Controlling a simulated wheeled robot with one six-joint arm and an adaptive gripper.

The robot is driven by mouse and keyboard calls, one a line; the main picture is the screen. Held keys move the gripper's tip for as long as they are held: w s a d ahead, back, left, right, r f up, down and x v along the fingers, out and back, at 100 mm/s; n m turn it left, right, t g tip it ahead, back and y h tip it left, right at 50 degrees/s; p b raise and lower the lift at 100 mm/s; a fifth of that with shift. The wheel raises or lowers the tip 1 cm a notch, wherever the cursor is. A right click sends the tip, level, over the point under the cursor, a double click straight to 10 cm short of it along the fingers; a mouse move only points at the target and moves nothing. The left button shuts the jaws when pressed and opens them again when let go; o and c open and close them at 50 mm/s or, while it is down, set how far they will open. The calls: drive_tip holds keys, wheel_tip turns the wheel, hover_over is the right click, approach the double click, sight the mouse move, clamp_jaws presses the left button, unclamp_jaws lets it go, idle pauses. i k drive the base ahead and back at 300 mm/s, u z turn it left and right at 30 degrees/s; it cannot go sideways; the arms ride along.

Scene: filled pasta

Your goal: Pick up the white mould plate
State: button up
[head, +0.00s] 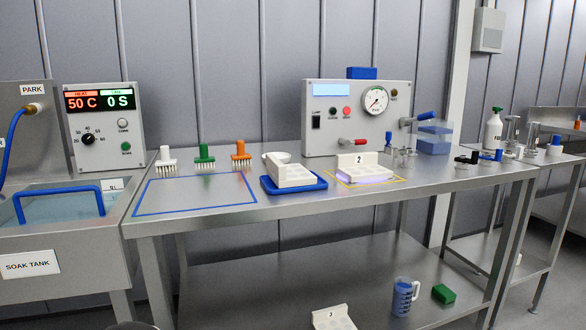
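Three white plate-like pieces show in the head view. One white mould plate (291,174) with an upright back wall rests on a blue tray (313,186) at the middle of the bench. A second white plate marked 2 (358,160) stands to its right, inside a yellow outline, with a violet glow beneath its front. A third white plate marked 3 (331,318) is on the lower shelf, cut by the bottom edge of the view. My gripper is not in view.
A blue-outlined bare area (195,194) lies left of the tray, with white, green and orange brushes behind it. A gauge box (345,118) stands behind the plates. The soak tank (60,208) is at left. A blue jug (403,297) and green block (443,293) are on the shelf.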

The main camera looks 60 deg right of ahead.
sight(354, 167)
drive_tip(key=u, duration=0.2)
drive_tip(key=i, duration=1.15)
drive_tip(key=z, duration=4.15)
drive_tip(key=i, duration=0.35)
drive_tip(key=u, duration=0.05)
